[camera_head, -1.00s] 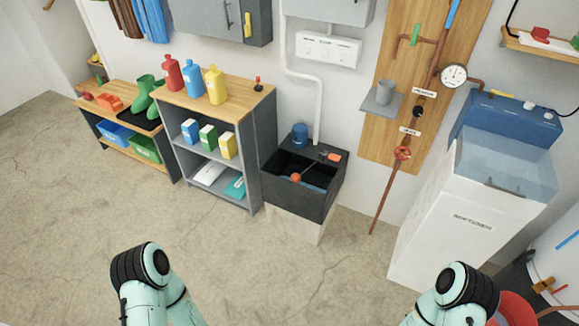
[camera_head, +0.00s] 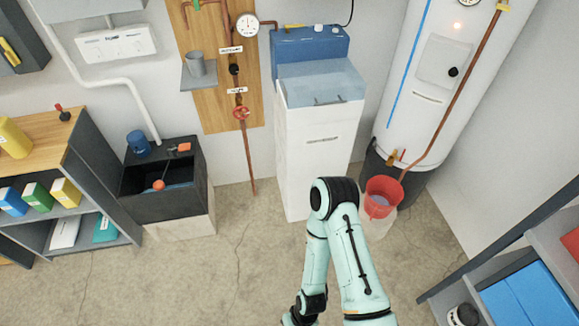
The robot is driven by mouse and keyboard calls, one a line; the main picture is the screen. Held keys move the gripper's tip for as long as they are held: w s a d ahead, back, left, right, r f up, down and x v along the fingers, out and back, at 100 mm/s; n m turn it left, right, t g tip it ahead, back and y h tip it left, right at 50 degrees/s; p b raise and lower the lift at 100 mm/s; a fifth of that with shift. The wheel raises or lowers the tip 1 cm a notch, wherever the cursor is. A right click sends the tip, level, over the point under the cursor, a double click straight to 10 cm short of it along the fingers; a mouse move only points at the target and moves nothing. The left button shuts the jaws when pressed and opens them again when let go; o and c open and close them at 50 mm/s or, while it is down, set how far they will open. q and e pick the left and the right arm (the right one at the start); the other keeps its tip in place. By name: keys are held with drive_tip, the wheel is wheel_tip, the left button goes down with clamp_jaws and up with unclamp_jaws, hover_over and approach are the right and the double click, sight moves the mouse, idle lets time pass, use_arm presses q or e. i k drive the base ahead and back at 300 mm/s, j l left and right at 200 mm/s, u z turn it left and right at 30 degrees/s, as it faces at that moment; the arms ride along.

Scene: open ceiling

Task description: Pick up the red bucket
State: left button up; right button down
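The red bucket (camera_head: 383,190) stands in the right half of the head view, in front of the base of the white water heater and right of the white softener cabinet. Its open top faces up and something pale shows inside. Its lower part looks pale or translucent. One of my arms reaches up from the bottom centre, and its upper bend is just left of the bucket, apart from it as far as I can tell. Neither gripper shows in the head view.
The white water heater (camera_head: 437,80) rises behind the bucket, and the white softener cabinet (camera_head: 315,150) stands to its left. A shelf with blue bins (camera_head: 530,295) is at the lower right. A black sink (camera_head: 160,190) is at the left. Concrete floor (camera_head: 200,275) is clear at lower left.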

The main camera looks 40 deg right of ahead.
sight(384, 193)
drive_tip(key=z, duration=2.2)
drive_tip(key=i+l+u, duration=0.1)
drive_tip(key=u, duration=0.4)
drive_tip(key=i+l+u, duration=0.1)
drive_tip(key=u, duration=0.35)
drive_tip(key=i+l+u, duration=0.1)
drive_tip(key=l+u, duration=0.15)
drive_tip(key=u, duration=0.25)
drive_tip(key=i+l+u, duration=0.2)
drive_tip(key=l, duration=0.3)
drive_tip(key=l+u, duration=0.2)
drive_tip(key=l, duration=0.95)
